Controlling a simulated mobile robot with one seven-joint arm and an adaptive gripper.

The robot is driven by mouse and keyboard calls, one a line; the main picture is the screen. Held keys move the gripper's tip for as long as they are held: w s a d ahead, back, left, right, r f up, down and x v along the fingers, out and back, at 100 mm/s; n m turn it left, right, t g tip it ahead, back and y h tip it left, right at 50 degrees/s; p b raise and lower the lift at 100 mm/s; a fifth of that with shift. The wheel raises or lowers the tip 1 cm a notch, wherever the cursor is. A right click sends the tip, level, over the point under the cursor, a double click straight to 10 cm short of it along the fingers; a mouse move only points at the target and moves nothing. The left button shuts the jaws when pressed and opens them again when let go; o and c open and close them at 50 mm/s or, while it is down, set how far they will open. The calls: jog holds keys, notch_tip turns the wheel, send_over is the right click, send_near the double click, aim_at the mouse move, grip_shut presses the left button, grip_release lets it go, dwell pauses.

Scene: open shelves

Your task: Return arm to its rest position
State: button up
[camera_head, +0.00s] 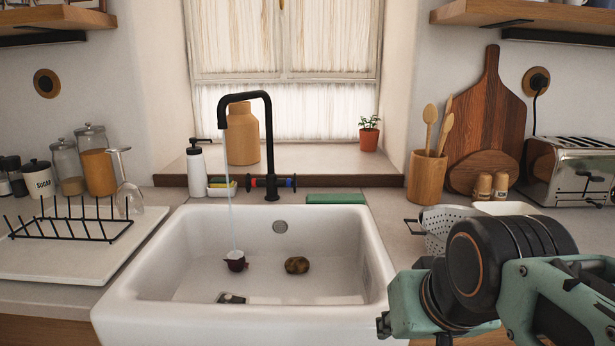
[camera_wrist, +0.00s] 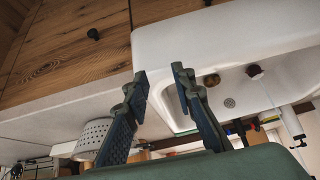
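My arm (camera_head: 500,270) is folded in the lower right of the head view, in front of the right counter and beside the sink. In the wrist view my gripper (camera_wrist: 161,74) shows two dark fingers set apart, with nothing held between them. Behind the gap are the sink's white outer wall and the counter edge. In the head view the fingers are mostly hidden by the arm or out of frame.
The white sink (camera_head: 125,290) holds a dark small pot (camera_head: 236,261) under running water and a brown lump (camera_head: 297,265). A white colander (camera_head: 438,222) stands close behind my arm, also seen in the wrist view (camera_wrist: 92,138). A toaster (camera_head: 570,170) is at right.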

jog(key=s+f+g, duration=0.1)
jog(key=s+f, duration=0.3)
jog(key=s, duration=0.1)
notch_tip(320, 180, up, 26)
jog(key=p, duration=2.5)
jog(key=shift+w+d, duration=0.2)
jog(key=shift+d, duration=0.05)
